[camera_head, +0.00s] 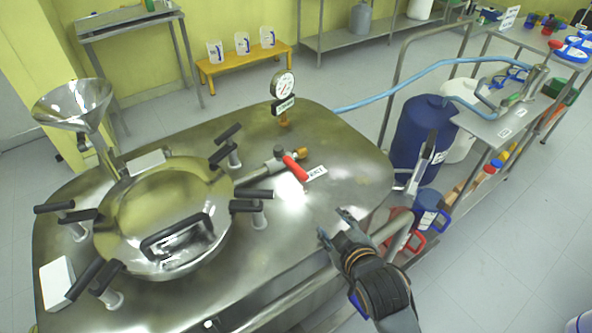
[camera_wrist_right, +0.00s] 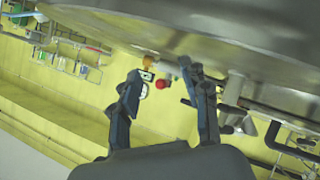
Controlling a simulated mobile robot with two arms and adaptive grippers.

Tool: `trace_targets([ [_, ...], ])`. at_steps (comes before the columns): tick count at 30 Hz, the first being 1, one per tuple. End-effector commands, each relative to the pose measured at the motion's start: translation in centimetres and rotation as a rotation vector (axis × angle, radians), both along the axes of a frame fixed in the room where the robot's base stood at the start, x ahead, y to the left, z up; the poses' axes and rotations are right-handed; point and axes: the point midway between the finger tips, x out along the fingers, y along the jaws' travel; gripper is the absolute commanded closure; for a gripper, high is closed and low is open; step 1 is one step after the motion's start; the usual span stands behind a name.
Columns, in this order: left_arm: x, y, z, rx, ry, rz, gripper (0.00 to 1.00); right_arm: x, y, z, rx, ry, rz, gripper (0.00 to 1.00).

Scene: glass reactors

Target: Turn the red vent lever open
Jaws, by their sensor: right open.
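The red vent lever (camera_head: 295,168) sits on a valve (camera_head: 277,162) on top of the steel reactor lid (camera_head: 340,165), beside a small white label. In the right wrist view a small red round end (camera_wrist_right: 160,84), probably the lever's, shows between the fingers, with a brass piece (camera_wrist_right: 148,62) near it. My right gripper (camera_head: 332,222) is open and empty above the lid's front right edge, to the right of and nearer than the lever, and apart from it. It also shows open in the right wrist view (camera_wrist_right: 163,72). My left gripper is not in view.
A round hatch (camera_head: 165,215) with several black-handled clamps lies left of the lever. A pressure gauge (camera_head: 284,84) stands behind it, and a steel funnel (camera_head: 73,104) at far left. A steel rail (camera_head: 300,290) runs along the front edge. A cart with blue containers (camera_head: 422,140) stands right.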

Motion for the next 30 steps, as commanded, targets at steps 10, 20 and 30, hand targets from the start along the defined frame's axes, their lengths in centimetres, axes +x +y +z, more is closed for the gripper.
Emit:
trace_targets([
  [10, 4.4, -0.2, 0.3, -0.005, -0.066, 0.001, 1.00, 4.2, 4.4, 4.6, -0.105, -0.259, 0.134, 0.54],
  [20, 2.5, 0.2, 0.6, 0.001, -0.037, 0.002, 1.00, 9.6, 6.1, 3.0, -0.105, -0.258, 0.133, 0.54],
  [30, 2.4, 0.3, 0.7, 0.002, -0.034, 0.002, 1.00, 14.8, 7.7, 1.4, -0.104, -0.257, 0.133, 0.54],
])
